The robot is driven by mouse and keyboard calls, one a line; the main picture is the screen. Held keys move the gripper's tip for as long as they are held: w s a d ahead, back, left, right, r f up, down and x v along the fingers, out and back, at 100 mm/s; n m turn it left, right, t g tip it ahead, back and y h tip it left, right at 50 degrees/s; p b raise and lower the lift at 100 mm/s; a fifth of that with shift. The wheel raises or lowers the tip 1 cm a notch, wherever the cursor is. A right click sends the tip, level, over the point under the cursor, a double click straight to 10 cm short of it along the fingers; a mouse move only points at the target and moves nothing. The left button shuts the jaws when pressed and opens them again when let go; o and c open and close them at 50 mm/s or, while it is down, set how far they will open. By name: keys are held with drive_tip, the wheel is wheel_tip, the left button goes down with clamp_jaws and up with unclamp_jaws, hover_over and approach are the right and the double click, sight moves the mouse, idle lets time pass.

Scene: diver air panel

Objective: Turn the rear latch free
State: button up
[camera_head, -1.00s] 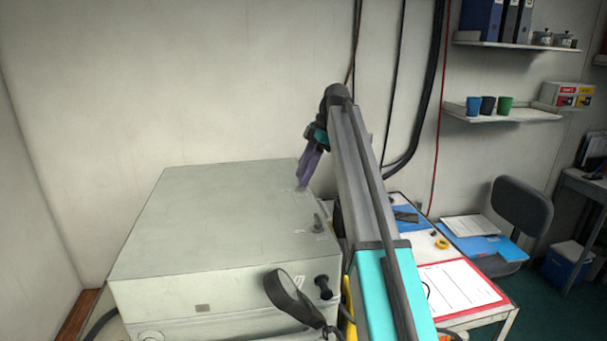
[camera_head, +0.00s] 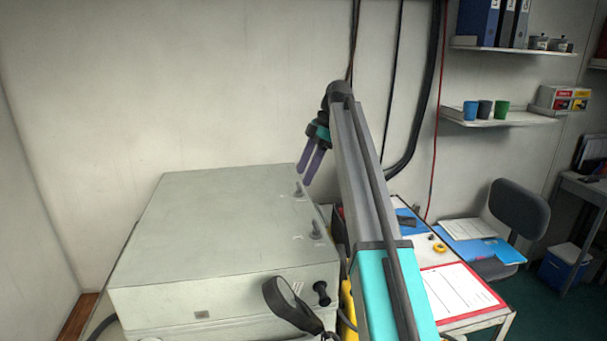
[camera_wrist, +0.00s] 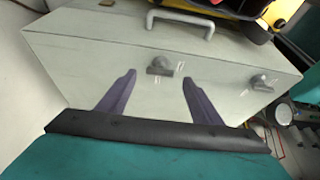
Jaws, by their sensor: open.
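The rear latch is a small grey knob on the pale grey case (camera_head: 215,225), near the far right corner of its top; it shows in the head view (camera_head: 298,191) and the wrist view (camera_wrist: 160,67). White marks lie beside it. My gripper (camera_head: 304,177) is open and empty, its two purple fingers pointing down just above the rear latch. In the wrist view the gripper (camera_wrist: 158,77) has the latch between its fingertips in the picture, apparently beyond them. Contact cannot be told. A second latch (camera_head: 317,230) sits nearer the front; it also shows in the wrist view (camera_wrist: 262,82).
A dark strap-like thing (camera_head: 290,305) and a black knob (camera_head: 321,293) are at the case's front right. A table with papers (camera_head: 462,292) stands right of my arm. The wall is close behind the case. The case top left of the latches is bare.

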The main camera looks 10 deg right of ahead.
drive_tip(key=shift+p+v, duration=2.3)
drive_tip(key=shift+f, duration=0.1)
